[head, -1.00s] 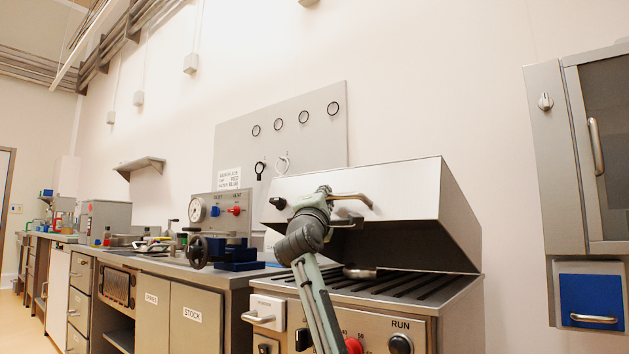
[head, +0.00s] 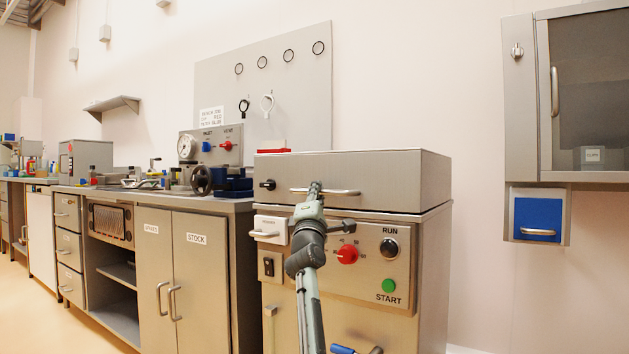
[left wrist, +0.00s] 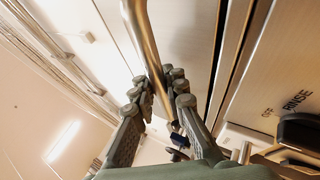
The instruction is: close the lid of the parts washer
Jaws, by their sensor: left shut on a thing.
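The parts washer (head: 430,280) is a steel cabinet with a control panel. Its lid (head: 400,180) lies down over the top, level or nearly so, with a thin seam below its front. In the left wrist view a narrow dark gap runs between the lid (left wrist: 185,40) and the body. My left gripper (head: 315,188) is shut on the lid's bar handle (head: 345,192). The left wrist view shows the handle (left wrist: 142,30) passing between the fingers (left wrist: 165,90). My right gripper is not in view.
A bench with cupboards (head: 185,270) stands to the left. A wall cabinet (head: 590,100) hangs at right above free space.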

